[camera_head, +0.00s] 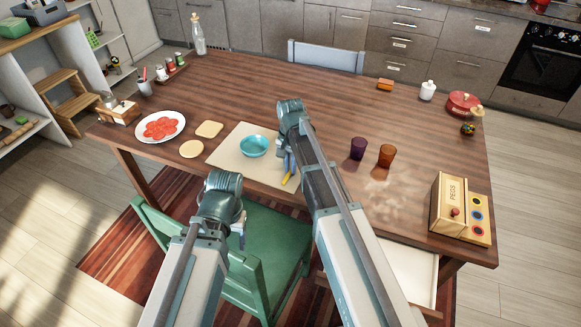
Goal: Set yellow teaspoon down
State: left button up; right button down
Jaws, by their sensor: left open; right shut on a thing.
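The yellow teaspoon (287,179) shows as a small yellow strip near the front right edge of the cream board (226,162). My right gripper (288,167) is shut on it, over the board's right side. The arm hides part of this gripper, and I cannot tell whether the spoon touches the board. My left gripper (241,228) is open and empty, in front of the table edge above the green chair.
A white plate with red slices (160,126) and two bread slices (209,129) lie to the left. Purple (358,148) and orange (387,155) cups stand right of my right arm. A pegs box (449,204) is at the front right corner. The table's back middle is clear.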

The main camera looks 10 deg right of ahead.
jog(key=c, duration=0.9)
grip_release()
jog(key=shift+r, duration=0.1)
notch_tip(320, 180, up, 12)
jog(key=p, duration=1.3)
jog(key=s+a+n, duration=0.3)
jog(key=s, duration=0.4)
jog(key=s+a+n, duration=0.3)
jog(key=s+n, duration=0.1)
jog(key=s, duration=0.4)
jog(key=s+a+n+h, duration=0.1)
jog(key=s+a+n, duration=0.2)
jog(key=s, duration=0.5)
jog(key=shift+a+n+b, duration=0.15)
jog(key=shift+n+b, duration=0.15)
jog(key=shift+n, duration=0.3)
